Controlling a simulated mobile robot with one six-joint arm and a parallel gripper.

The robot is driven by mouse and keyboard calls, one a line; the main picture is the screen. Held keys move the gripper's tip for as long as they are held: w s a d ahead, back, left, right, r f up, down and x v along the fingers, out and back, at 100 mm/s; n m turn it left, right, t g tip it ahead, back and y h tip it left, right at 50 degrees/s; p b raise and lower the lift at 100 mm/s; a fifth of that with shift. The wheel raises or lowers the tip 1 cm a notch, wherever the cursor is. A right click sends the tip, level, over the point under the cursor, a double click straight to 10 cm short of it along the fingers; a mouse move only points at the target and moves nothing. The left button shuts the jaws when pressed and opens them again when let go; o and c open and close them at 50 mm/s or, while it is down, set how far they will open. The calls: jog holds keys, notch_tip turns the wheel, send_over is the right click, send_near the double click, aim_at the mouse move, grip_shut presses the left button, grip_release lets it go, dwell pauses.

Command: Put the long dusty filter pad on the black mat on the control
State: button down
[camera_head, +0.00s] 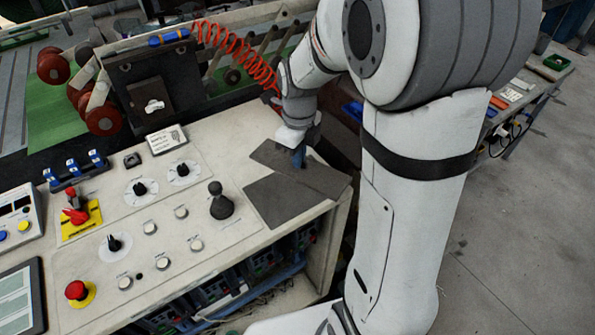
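A long dark grey pad (325,180) lies flat on the right end of the control desk (215,250), beneath my gripper; it looks like the filter pad. A second dark flat piece (278,203), which looks like the black mat, lies just in front of it. The two adjoin or overlap; their similar colour makes the border hard to tell. My gripper (298,160) points down with its bluish fingertips at the long pad's surface. I cannot tell whether the fingers are open or pinch the pad. My arm hides part of the area behind.
A black joystick (220,203) stands just left of the mat. Knobs, a red emergency button (76,291) and a red-yellow switch (76,215) fill the desk's left side. A red coiled hose (235,52) hangs behind. A side bench (520,95) stands at the right.

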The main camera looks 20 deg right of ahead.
aim_at(299, 173)
jog(key=shift+d+f+p, duration=0.15)
jog(key=shift+f+p, duration=0.15)
jog(key=shift+f, duration=2.75)
jog(key=shift+f, duration=0.15)
jog(key=c, duration=1.6)
grip_release()
